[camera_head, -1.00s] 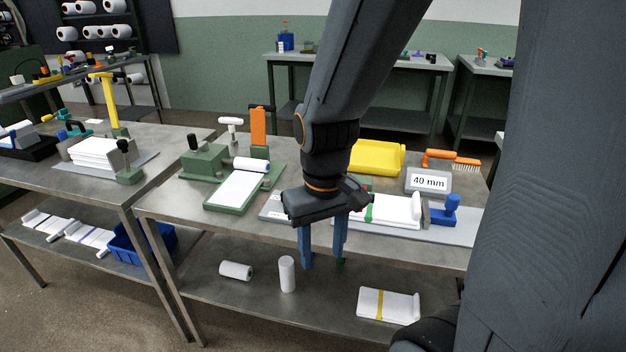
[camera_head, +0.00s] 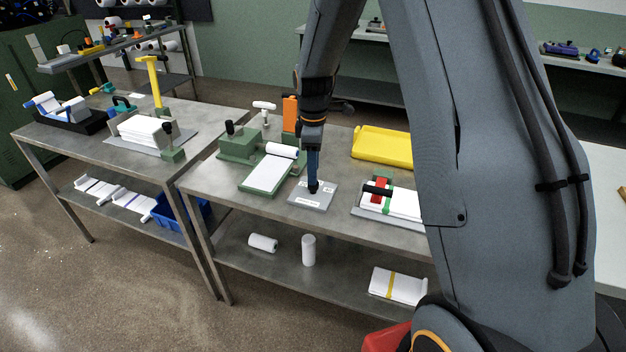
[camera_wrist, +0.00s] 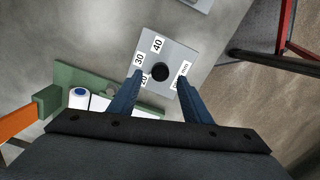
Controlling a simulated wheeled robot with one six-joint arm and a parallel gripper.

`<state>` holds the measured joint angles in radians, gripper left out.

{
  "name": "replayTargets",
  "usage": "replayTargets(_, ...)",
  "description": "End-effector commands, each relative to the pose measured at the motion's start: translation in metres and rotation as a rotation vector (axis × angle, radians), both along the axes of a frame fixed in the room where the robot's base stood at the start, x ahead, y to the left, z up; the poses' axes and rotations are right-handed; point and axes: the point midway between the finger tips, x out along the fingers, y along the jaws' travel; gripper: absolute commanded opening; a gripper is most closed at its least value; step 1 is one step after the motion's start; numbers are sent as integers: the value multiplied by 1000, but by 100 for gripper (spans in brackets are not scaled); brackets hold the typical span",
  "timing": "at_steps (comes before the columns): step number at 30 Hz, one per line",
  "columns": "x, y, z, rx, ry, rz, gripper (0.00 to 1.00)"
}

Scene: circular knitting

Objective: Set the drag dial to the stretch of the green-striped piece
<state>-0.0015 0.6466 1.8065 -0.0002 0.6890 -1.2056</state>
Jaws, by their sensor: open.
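The drag dial (camera_head: 300,200) is a grey plate with a black round knob on the table's front part. In the wrist view the dial plate (camera_wrist: 176,48) carries labels 20, 30, 40 and one ending in mm, partly covered by a finger. My gripper (camera_head: 313,186) points down over it, open, its blue fingertips on either side of the knob (camera_wrist: 160,72). I cannot tell if they touch it, nor which mark the knob points to. The green-striped piece (camera_head: 404,202) is white and lies on a grey board to the right. My arm hides its right part.
A red block with a black handle (camera_head: 378,190) stands at the striped piece's left end. A green fixture (camera_head: 262,192) with a white sheet and roll is left of the dial. A yellow tray (camera_head: 383,146) lies behind. A yellow-banded white piece (camera_head: 398,285) is on the lower shelf.

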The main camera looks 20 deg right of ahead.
Motion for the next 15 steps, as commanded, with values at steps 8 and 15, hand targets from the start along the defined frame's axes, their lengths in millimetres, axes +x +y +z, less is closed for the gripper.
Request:
replayTargets(8, -1, 1, -39, 0, 2, -1, 44)
replayTargets(15, 0, 0, -53, 0, 0, -2, 44)
